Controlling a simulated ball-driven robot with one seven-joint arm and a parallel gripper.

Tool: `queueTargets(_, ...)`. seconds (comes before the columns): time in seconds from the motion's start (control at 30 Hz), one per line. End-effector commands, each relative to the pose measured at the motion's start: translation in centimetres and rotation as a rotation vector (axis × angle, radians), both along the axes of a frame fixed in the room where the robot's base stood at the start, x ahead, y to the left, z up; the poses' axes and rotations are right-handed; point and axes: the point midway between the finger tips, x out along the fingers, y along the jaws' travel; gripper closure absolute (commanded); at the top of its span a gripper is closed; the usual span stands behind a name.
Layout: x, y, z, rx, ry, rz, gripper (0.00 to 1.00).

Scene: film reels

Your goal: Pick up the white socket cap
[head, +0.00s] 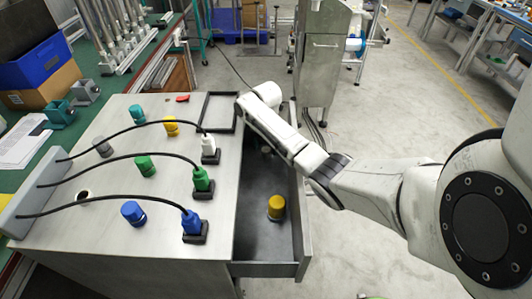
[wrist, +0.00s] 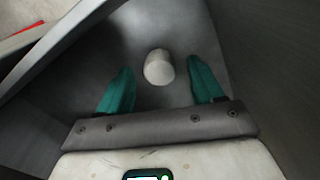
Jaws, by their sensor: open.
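The white socket cap (wrist: 158,68) is a pale round-topped cylinder on the grey drawer floor in the wrist view. My gripper (wrist: 160,65) is open, with one teal finger on each side of the cap. A gap shows between the cap and each finger; I cannot tell how high the fingertips are above the floor. In the head view my arm reaches over the open drawer (head: 267,240), and my gripper and most of the drawer's far end are hidden behind it.
A yellow cap (head: 276,207) stands nearer in the drawer. Drawer walls rise close around my gripper. On the cabinet top are white (head: 208,148), green (head: 201,180) and blue (head: 191,222) plugs with black cables, an empty black frame (head: 209,112) and several loose caps.

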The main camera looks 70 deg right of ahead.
Motion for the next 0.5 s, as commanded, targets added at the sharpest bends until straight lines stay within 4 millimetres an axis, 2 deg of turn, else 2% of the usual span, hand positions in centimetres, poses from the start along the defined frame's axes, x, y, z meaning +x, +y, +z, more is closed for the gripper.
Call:
queueTargets(0.27, 0.01, -0.01, -0.33, -0.001, -0.001, 0.0, 0.34)
queueTargets(0.5, 0.01, -0.01, -0.31, -0.001, -0.001, 0.0, 0.57)
